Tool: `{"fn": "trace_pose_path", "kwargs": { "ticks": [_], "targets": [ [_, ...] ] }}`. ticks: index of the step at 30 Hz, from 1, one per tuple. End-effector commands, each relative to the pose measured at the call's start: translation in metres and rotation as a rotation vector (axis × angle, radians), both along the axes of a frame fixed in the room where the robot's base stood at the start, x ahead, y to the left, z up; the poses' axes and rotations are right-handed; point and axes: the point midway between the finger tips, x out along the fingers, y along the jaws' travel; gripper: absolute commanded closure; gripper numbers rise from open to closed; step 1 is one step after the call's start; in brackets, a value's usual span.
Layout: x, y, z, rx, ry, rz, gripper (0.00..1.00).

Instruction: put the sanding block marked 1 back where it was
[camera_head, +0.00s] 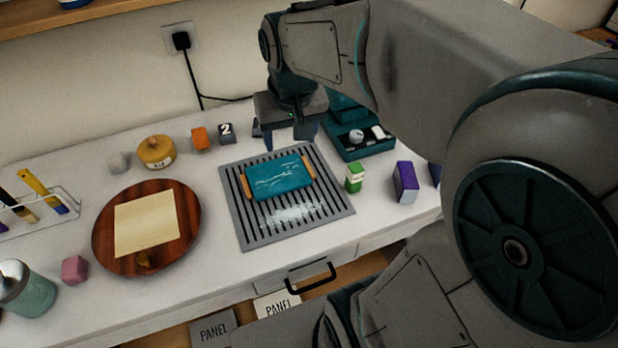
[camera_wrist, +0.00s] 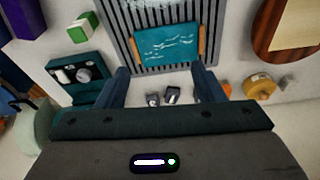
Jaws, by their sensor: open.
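A dark grey block (camera_head: 257,129) stands at the back of the table, partly hidden by my gripper. Its mark cannot be read, so I cannot tell if it is block 1. A similar block marked 2 (camera_head: 227,133) stands to its left. In the wrist view the unread block (camera_wrist: 153,100) and the block marked 2 (camera_wrist: 172,96) show side by side between the fingers, further off than the fingertips. My gripper (camera_head: 287,135) is open and empty above the back of the table, behind the grooved mat; its fingers also show in the wrist view (camera_wrist: 163,84).
A grooved grey mat (camera_head: 243,226) carries a teal tray with wooden ends (camera_head: 280,178). An orange block (camera_head: 200,139) and yellow tin (camera_head: 156,152) stand left. A dark teal box (camera_head: 370,150), green-white block (camera_head: 355,178) and purple block (camera_head: 405,182) stand right. A round board (camera_head: 185,210) lies left.

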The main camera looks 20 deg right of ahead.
Motion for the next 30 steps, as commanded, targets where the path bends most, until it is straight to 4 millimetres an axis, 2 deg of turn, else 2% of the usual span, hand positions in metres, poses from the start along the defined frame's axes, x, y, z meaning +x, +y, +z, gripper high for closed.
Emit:
{"fn": "trace_pose_path", "kwargs": {
  "ticks": [1,3,6,10,15,30],
  "targets": [
    [-0.021,0.000,-0.002,-0.001,-0.015,0.015,0.38],
    [-0.044,0.000,-0.008,-0.004,-0.029,0.036,0.38],
    [-0.070,0.000,-0.016,-0.007,-0.045,0.061,0.38],
    [-0.090,0.000,-0.025,-0.009,-0.060,0.082,0.38],
    [-0.098,0.000,-0.029,-0.010,-0.064,0.091,0.38],
    [-0.097,0.000,-0.029,-0.010,-0.063,0.090,0.38]
  ]
}}
